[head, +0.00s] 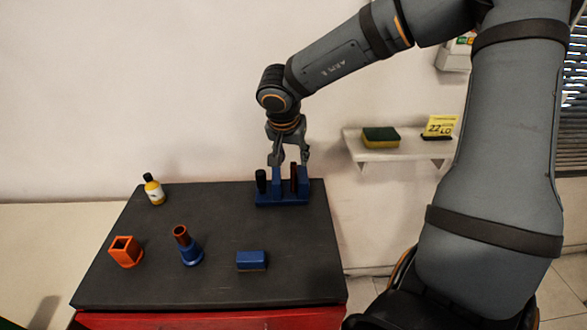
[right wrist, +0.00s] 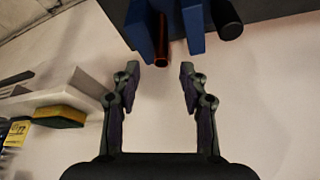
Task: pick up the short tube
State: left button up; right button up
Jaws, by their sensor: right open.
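A blue rack (head: 282,200) stands at the back right of the dark table. It holds a dark red tube (head: 294,180) between upright blue blocks and a black cylinder (head: 261,181) at its left end. A brownish-red tube (head: 181,234) stands upright in a blue flared base nearer the front. I cannot tell which tube the task calls short. My right gripper (head: 290,160) is open just above the rack. In the right wrist view, the dark red tube (right wrist: 163,42) lies ahead of the gap between the open, empty fingers (right wrist: 160,66). My left gripper is not in view.
An orange square socket (head: 126,252), a blue block (head: 251,260) and a yellow bottle (head: 153,189) stand on the table (head: 215,284). A wall shelf (head: 385,153) holds a sponge (head: 381,137) and a yellow sign. The table between the rack and bottle is clear.

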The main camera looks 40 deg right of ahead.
aim_at(293, 164)
jog(key=x, duration=0.5)
jog(key=shift+w, duration=0.1)
jog(key=shift+a, duration=0.15)
jog(key=c, duration=0.3)
grip_shut()
